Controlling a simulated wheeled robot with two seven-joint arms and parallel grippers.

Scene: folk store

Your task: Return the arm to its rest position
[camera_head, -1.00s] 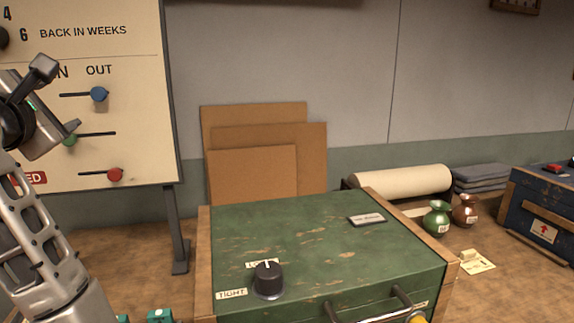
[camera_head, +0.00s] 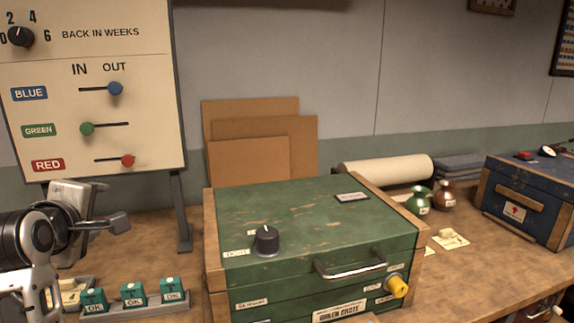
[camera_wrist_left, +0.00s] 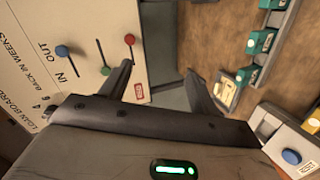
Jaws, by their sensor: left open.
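My left gripper (camera_head: 110,205) is at the lower left of the head view, just below the board. In the left wrist view its two fingers (camera_wrist_left: 160,85) stand apart with nothing between them. The cream board (camera_head: 60,60) has a dial (camera_head: 20,36) and three sliders. The blue knob (camera_head: 115,88) is at the right end of its slot, under OUT. The green knob (camera_head: 87,128) is at the left end, under IN. The red knob (camera_head: 127,160) is at the right end. My right gripper is not in view.
A green crate (camera_head: 300,215) with a black knob (camera_head: 266,240) stands in the middle. Several teal OK blocks (camera_head: 133,294) sit in a rack near my left arm. Two small vases (camera_head: 418,203) and a blue chest (camera_head: 535,195) are at right.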

